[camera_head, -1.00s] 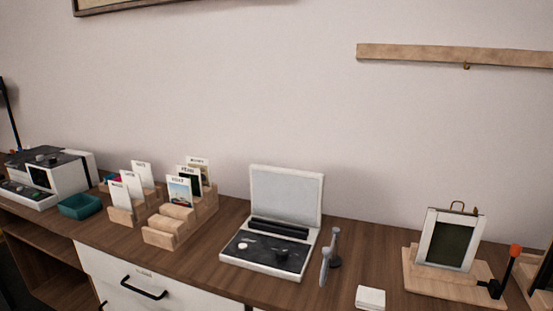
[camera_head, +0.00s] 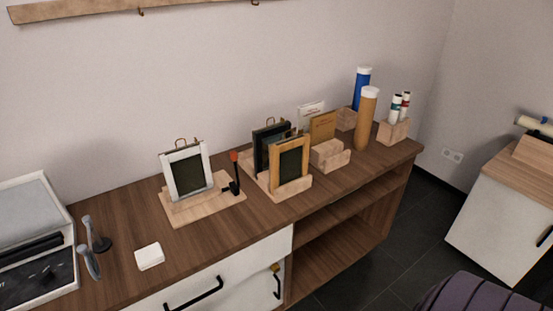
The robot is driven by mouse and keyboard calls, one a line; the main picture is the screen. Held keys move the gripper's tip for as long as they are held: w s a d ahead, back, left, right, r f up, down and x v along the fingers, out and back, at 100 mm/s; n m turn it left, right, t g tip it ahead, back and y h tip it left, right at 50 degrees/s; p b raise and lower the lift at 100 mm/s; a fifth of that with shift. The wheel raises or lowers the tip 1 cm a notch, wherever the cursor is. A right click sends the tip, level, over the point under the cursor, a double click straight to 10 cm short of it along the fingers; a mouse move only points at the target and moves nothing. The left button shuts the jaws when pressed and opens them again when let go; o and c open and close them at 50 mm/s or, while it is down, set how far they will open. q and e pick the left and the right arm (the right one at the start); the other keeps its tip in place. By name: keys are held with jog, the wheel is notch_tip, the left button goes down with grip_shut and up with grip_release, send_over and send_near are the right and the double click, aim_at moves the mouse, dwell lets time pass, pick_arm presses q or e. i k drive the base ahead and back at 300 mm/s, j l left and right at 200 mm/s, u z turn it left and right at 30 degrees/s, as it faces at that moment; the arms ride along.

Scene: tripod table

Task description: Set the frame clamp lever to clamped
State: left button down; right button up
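The frame clamp lever (camera_head: 235,173) is a dark upright arm with an orange-red knob. It stands at the right end of a light wooden clamp base (camera_head: 205,205) on the counter. A white picture frame (camera_head: 188,172) with a dark panel and a wire hanger stands on this base, leaning slightly back. The lever looks near upright, and I cannot tell its exact setting. Neither of my grippers shows in the view.
The wooden counter (camera_head: 125,205) also bears a white pad (camera_head: 149,256), grey tools (camera_head: 90,245) and an open device (camera_head: 38,245) at left. A rack with a wood-coloured frame (camera_head: 289,165) stands close right of the lever. Tubes (camera_head: 367,118) stand farther right. Dark floor (camera_head: 400,245) is free between the cabinets.

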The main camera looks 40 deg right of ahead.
aim_at(234, 154)
jog(key=z, duration=0.9)
jog(key=i+l+z, duration=0.15)
jog(key=i+z, duration=0.2)
jog(key=i, duration=0.2)
